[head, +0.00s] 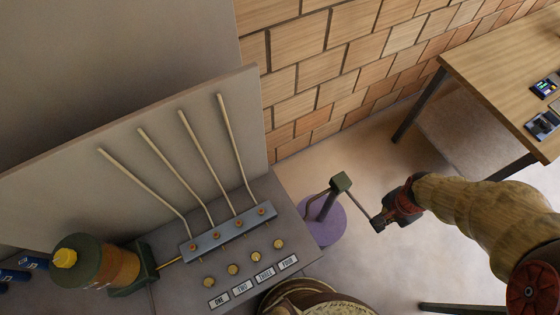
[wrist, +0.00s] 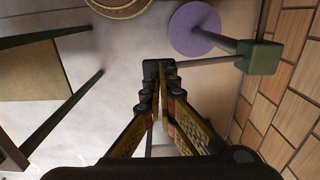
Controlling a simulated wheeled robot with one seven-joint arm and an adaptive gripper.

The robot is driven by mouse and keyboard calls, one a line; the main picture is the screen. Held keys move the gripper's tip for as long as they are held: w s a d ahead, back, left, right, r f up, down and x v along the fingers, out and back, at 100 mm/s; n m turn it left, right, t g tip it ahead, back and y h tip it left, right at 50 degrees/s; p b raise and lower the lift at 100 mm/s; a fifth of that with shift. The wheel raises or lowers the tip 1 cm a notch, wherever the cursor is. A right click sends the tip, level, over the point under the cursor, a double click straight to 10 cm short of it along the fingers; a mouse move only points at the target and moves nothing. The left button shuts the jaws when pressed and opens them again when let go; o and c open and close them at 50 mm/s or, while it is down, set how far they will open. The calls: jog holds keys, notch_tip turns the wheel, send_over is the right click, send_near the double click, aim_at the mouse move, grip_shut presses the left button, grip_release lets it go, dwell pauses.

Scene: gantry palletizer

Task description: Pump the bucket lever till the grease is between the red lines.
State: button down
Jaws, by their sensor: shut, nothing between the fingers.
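The purple bucket (head: 325,224) stands on the floor beside the grey bench, with a green pump head (head: 341,182) on a post above it. Its grey lever (head: 361,205) slants from the head down to my gripper (head: 380,222). In the wrist view, the bucket lid (wrist: 194,28), green head (wrist: 258,57) and lever (wrist: 205,61) show ahead of my gripper (wrist: 158,72). The fingers are shut and empty, with the tips at the lever's free end; contact is unclear. A green and amber cylinder (head: 118,262) with a yellow cap lies at the bench's left. I cannot make out red lines.
The bench holds a block (head: 228,233) with several thin pipes rising along the grey panel, and labels (head: 265,272) below. A wooden table (head: 500,70) stands at right. A brick wall (head: 320,60) is behind.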

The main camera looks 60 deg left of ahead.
jog(key=shift+r, duration=0.1)
dwell(0.5)
jog(key=shift+r+p, duration=1.75)
jog(key=shift+r, duration=0.65)
